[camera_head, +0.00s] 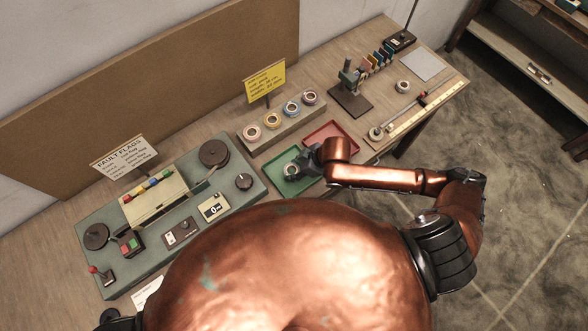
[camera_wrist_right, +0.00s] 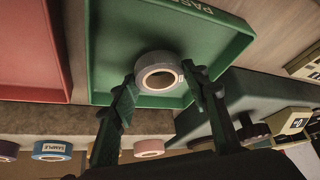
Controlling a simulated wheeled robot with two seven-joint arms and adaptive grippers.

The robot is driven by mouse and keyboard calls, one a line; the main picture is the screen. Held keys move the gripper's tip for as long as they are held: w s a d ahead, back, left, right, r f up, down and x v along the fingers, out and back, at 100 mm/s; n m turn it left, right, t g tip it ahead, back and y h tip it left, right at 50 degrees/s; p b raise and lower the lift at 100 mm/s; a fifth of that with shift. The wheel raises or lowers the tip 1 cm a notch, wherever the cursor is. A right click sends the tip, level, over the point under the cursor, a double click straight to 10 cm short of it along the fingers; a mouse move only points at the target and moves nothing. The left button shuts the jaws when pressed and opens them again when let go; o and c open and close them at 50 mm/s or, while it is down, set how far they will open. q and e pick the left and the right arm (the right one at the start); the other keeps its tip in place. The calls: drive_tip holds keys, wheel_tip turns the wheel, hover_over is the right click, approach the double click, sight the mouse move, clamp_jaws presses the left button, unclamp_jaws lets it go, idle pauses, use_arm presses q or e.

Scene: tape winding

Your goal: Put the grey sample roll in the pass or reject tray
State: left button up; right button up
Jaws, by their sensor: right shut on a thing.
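The grey sample roll (camera_wrist_right: 160,75) is between the fingers of my right gripper (camera_wrist_right: 158,82) in the right wrist view, its pale core facing the camera. The gripper is shut on it. Behind it is the green tray (camera_wrist_right: 228,42), marked PASS. In the head view my right gripper (camera_head: 293,173) is over the green tray (camera_head: 272,169), partly covering it. I cannot tell whether the roll touches the tray floor. The red tray (camera_head: 342,133) lies just beyond and to the right, and shows no roll in it.
A stand with several coloured rolls (camera_head: 272,120) is behind the trays, with a yellow sign (camera_head: 264,80). The grey-green winding machine (camera_head: 237,166) is to the left. A dark stand (camera_head: 350,100) and a ruler board (camera_head: 425,112) are to the right.

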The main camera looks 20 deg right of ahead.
drive_tip(key=shift+f, duration=0.4)
drive_tip(key=o, duration=1)
drive_tip(key=shift+f, duration=0.1)
drive_tip(key=p+v, duration=0.1)
drive_tip(key=v, duration=1.1)
